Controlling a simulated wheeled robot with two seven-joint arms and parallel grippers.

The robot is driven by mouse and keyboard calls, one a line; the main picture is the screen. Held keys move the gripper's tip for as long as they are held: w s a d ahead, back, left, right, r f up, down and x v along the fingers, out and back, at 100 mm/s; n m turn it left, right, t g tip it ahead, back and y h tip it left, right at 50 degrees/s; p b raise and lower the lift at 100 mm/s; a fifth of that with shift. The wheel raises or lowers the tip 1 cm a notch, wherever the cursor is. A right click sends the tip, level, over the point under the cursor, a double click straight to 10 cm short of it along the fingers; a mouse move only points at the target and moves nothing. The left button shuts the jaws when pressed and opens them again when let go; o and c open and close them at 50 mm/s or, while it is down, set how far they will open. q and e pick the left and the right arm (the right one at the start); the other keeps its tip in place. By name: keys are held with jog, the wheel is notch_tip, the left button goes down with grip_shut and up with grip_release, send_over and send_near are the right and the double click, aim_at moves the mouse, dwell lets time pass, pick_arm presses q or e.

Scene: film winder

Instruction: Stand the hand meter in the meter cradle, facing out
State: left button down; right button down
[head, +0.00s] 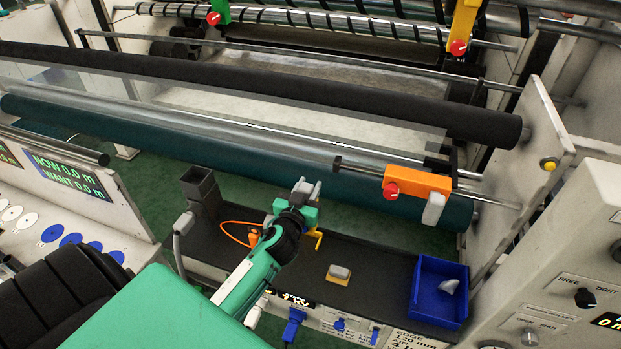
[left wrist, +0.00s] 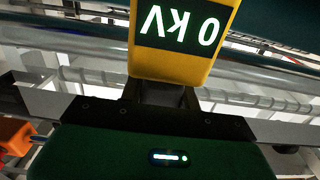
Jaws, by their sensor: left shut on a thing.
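The hand meter (left wrist: 180,40) is yellow with a dark display reading "0 kV", upside down in the left wrist view. My left gripper (head: 304,190) is shut on it, with the dark fingers (left wrist: 165,95) at its lower end. In the head view my gripper is above the dark tray, and I cannot clearly make out the meter there. A dark, open-topped upright holder (head: 200,185) stands at the tray's left end, left of my gripper and apart from it; it looks like the meter cradle. My right gripper is not in view.
The dark tray (head: 385,290) carries a grey-and-yellow block (head: 338,274) and a blue bin (head: 439,292) with a pale piece inside. An orange tool (head: 253,237) with a looped cable lies left of my wrist. Long rollers (head: 250,85) cross behind.

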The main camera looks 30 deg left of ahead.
pick_arm(q)
jog(key=shift+w+a, duration=0.1)
jog(key=shift+a, duration=0.2)
jog(key=shift+f, duration=0.1)
jog(key=shift+f+b, duration=1.4)
jog(key=shift+f, duration=0.05)
notch_tip(320, 180, down, 3)
jog(key=b, duration=0.3)
jog(key=shift+f, duration=0.2)
jog(key=shift+f+b, duration=0.6)
jog(key=shift+b, duration=0.15)
jog(key=shift+f+b, duration=0.6)
jog(key=c, duration=0.9)
grip_release()
